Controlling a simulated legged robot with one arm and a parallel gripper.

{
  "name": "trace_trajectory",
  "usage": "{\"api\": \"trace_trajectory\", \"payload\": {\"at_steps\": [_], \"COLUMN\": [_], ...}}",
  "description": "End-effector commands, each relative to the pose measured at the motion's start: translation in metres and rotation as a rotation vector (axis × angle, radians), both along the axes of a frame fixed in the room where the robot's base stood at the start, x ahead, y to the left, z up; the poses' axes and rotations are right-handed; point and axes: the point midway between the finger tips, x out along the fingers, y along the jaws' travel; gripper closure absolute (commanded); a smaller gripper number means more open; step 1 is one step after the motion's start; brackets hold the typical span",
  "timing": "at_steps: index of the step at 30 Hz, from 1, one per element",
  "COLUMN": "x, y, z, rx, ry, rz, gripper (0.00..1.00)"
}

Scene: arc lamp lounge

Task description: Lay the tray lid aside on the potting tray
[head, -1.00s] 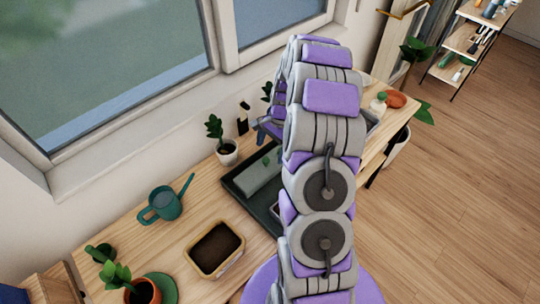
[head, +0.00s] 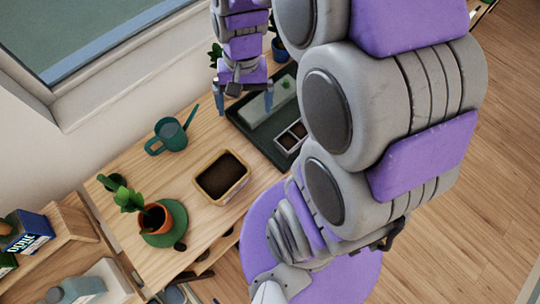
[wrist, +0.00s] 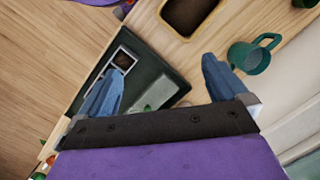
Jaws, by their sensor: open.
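The dark green potting tray (head: 247,133) lies on the wooden bench. A pale grey-green, see-through panel, which looks like the tray lid (head: 252,111), lies flat in it, and the lid also shows in the wrist view (wrist: 159,94). A small seed tray with square soil cells (head: 291,138) sits beside the lid, and it shows in the wrist view too (wrist: 123,61). My gripper (head: 244,103) points down above the potting tray, open and empty. In the wrist view its blue fingers (wrist: 160,72) stand apart, with the lid visible between them. My arm hides the tray's right part.
A soil-filled tub (head: 222,178), a teal watering can (head: 171,135) and a potted plant on a green saucer (head: 155,217) stand on the bench. Plants stand behind the gripper. A window wall bounds the back. Bare bench lies around the watering can.

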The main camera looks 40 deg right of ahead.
Motion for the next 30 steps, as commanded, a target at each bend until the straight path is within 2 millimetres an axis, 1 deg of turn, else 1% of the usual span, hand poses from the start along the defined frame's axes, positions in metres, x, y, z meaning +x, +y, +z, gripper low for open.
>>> {"api": "trace_trajectory", "payload": {"at_steps": [1,3,7,9,12,15,18,20,30], "x": [-0.017,-0.040,-0.082,-0.104,-0.127,-0.145,-0.153,-0.155,-0.156], "y": [0.008,0.016,0.029,0.034,0.038,0.039,0.039,0.039,0.038], "z": [0.007,0.013,0.021,0.022,0.022,0.021,0.020,0.020,0.020], "rx": [-0.007,-0.015,-0.031,-0.040,-0.051,-0.056,-0.058,-0.057,-0.057], "ry": [-0.008,-0.011,-0.019,-0.018,-0.022,-0.021,-0.021,-0.022,-0.021], "rz": [0.059,0.140,0.284,0.351,0.428,0.482,0.510,0.517,0.518], "gripper": [0.00,0.00,0.00,0.00,0.00,0.00,0.00,0.00,0.00]}}
